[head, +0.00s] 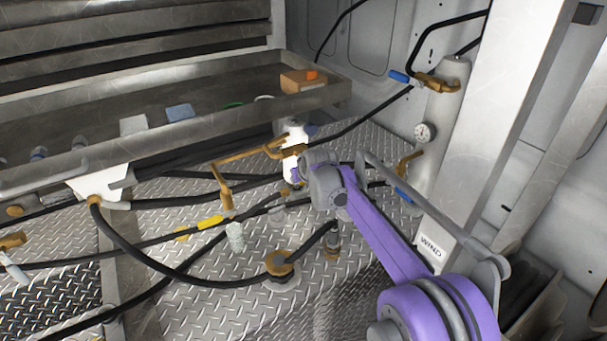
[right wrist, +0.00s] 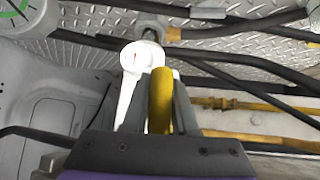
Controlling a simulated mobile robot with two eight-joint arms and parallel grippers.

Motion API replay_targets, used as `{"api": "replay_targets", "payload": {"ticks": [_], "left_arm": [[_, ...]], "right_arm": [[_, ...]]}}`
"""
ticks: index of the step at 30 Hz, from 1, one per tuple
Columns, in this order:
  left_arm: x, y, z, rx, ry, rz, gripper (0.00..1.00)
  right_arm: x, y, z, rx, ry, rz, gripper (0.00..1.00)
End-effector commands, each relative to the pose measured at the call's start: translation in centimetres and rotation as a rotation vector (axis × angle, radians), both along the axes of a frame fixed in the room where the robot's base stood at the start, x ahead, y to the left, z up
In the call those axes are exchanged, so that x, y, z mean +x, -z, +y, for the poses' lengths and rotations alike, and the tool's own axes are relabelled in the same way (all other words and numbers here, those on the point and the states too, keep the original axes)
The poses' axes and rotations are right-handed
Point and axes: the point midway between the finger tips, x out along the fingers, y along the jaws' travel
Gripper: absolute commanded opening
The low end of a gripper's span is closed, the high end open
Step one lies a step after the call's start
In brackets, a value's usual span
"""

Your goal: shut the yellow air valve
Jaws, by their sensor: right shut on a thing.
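My right gripper (head: 304,168), on the purple arm, is beside a white fitting (head: 293,138) below the tray's front edge. In the right wrist view, the right gripper (right wrist: 158,88) is shut on a yellow handle (right wrist: 161,102), which stands between its dark fingers. The held handle is hidden behind my gripper in the head view. Another yellow handle (head: 210,222) lies along a black hose further left. My left gripper is not in view.
Black hoses and brass fittings (head: 280,263) cross the diamond-plate floor (head: 190,315). A metal tray (head: 220,117) overhangs at the back.

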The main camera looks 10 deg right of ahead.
Motion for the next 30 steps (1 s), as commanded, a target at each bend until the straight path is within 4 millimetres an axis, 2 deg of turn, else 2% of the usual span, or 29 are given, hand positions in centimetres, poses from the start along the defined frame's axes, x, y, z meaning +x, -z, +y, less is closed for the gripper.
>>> {"api": "replay_targets", "payload": {"ticks": [21,22,24,26,30], "left_arm": [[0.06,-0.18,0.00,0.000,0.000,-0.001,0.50],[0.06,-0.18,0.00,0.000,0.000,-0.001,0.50],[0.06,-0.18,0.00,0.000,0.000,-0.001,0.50],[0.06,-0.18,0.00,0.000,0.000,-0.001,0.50],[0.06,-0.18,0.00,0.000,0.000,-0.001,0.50]], "right_arm": [[-0.24,0.13,0.59,0.068,0.001,0.027,0.00],[-0.24,0.13,0.60,0.068,0.001,0.027,0.32],[-0.24,0.13,0.59,0.068,0.001,0.027,0.44],[-0.23,0.12,0.59,0.068,0.000,0.026,0.55],[-0.22,0.10,0.57,0.067,0.001,0.025,0.56]]}}
